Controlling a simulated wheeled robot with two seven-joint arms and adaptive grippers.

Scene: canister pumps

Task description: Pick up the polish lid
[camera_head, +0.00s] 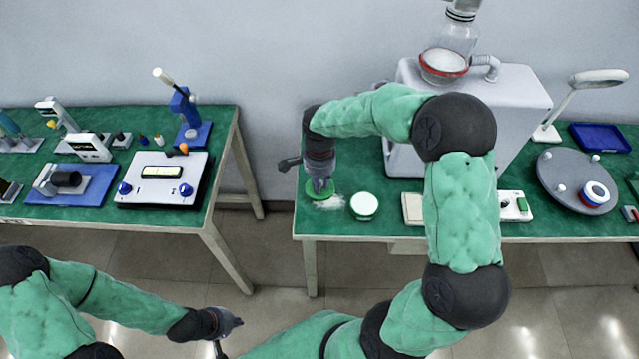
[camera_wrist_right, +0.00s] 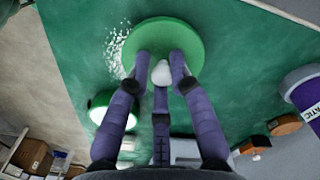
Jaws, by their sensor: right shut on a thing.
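The polish lid is a green disc (camera_wrist_right: 188,35) with a pale knob, in the upper middle of the right wrist view. In the head view the lid (camera_head: 309,195) shows near the left front of the right-hand green table. My right gripper (camera_head: 319,187) points down over it. In the wrist view the right gripper's fingers (camera_wrist_right: 161,72) are shut around the knob. I cannot tell whether the lid touches the table. My left gripper (camera_head: 228,321) hangs over the floor, away from the lid; its finger opening is unclear.
White powder (camera_head: 330,203) lies beside the lid. A round green-rimmed white container (camera_head: 364,206) stands to its right. A large grey machine (camera_head: 520,95) stands behind my right arm. A turntable (camera_head: 560,185) is further right. The left table (camera_head: 222,160) is separated by a gap.

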